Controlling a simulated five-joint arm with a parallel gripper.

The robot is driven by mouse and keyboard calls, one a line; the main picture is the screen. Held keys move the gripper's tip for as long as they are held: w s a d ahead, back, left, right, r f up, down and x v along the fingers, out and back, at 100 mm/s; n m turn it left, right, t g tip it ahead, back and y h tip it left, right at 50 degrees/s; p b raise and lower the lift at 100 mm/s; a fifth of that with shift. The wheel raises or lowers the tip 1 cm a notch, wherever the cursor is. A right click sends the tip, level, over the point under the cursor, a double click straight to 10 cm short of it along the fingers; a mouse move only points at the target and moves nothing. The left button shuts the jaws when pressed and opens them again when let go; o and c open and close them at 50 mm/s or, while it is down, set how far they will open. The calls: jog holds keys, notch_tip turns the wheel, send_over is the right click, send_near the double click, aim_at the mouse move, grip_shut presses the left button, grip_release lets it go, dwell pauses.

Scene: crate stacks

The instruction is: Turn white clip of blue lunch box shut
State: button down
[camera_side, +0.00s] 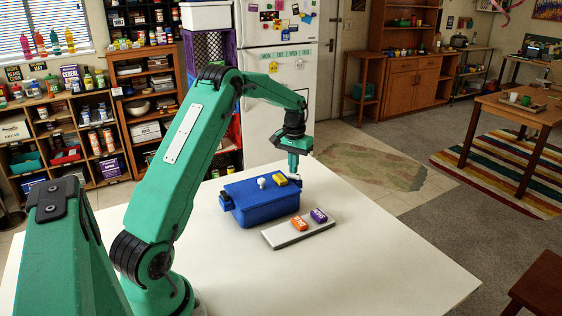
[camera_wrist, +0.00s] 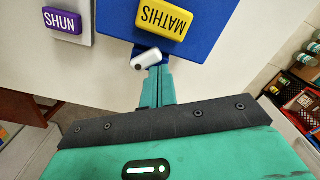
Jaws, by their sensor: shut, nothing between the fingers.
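The blue lunch box (camera_side: 262,206) stands closed on the white table, with a white knob (camera_side: 262,183) and a yellow block (camera_side: 279,179) on its lid. In the wrist view the blue lid (camera_wrist: 205,45) carries the yellow block (camera_wrist: 164,19), marked MATHIS. The white clip (camera_wrist: 145,60) sits at the box's near edge there, lying at a slant across a dark blue mount. In the side view I cannot make out this clip. My gripper (camera_side: 293,168) is above the box's right end. Its shut, empty fingers (camera_wrist: 157,80) reach close to the clip; whether they touch is unclear.
A pale grey tray (camera_side: 272,241) lies in front of the box, with an orange block (camera_side: 299,224) and a purple block (camera_side: 318,215) on it. The purple block (camera_wrist: 62,20) is marked SHUN. The table (camera_side: 370,270) is bare to the right and front.

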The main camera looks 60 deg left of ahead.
jog(key=shift+s+d, duration=0.2)
jog(key=shift+s, duration=0.6)
dwell(1.0)
jog(key=shift+a, duration=0.4)
dwell(0.4)
jog(key=shift+r, duration=0.15)
notch_tip(320, 180, up, 7)
dwell(1.3)
